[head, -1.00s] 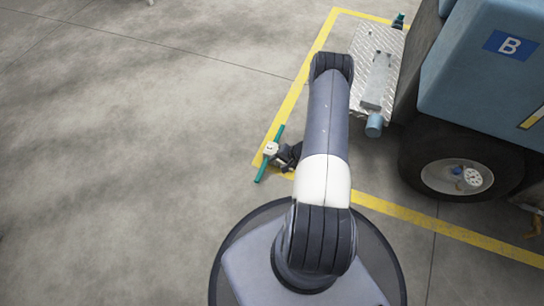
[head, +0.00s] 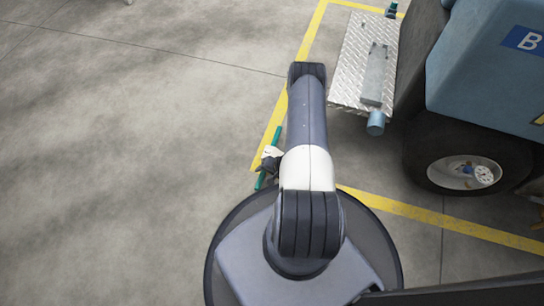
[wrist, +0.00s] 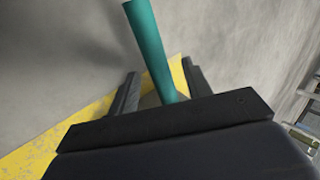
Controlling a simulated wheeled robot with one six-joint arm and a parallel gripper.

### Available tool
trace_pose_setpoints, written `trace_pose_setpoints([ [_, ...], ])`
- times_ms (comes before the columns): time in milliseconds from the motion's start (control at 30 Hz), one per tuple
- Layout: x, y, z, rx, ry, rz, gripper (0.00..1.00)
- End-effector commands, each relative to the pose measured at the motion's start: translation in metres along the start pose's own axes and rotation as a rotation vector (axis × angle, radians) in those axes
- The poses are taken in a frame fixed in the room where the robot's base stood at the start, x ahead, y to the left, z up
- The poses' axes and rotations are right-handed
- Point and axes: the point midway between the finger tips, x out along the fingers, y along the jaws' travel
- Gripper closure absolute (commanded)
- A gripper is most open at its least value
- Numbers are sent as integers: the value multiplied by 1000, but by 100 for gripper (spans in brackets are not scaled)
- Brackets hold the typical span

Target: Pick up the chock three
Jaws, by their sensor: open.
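A teal bar (head: 277,138), which seems to be the chock, is at the corner of the yellow floor line in the head view. Its middle is covered by my gripper (head: 268,164). In the wrist view the teal bar (wrist: 150,45) runs down between the two dark fingers of my gripper (wrist: 160,80). The fingers are apart, one on each side of it, and I see no grip on it. The bar's lower end is hidden behind the dark gripper body. The rest of the chock's shape cannot be made out.
A blue vehicle (head: 485,70) with a black tyre (head: 425,155) stands at the right. Its metal tread step (head: 350,75) juts out near my arm. A small dark and teal object (head: 391,10) is beyond the step. The concrete floor at the left is clear.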

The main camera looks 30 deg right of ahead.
Motion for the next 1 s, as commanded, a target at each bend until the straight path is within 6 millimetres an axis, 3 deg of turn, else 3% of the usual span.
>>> trace_pose_setpoints([
  [100,0,0,0,0,0,0,53],
  [667,0,0,0,0,0,0,99],
  [1000,-1,-1,-1,-1,1,-1,100],
])
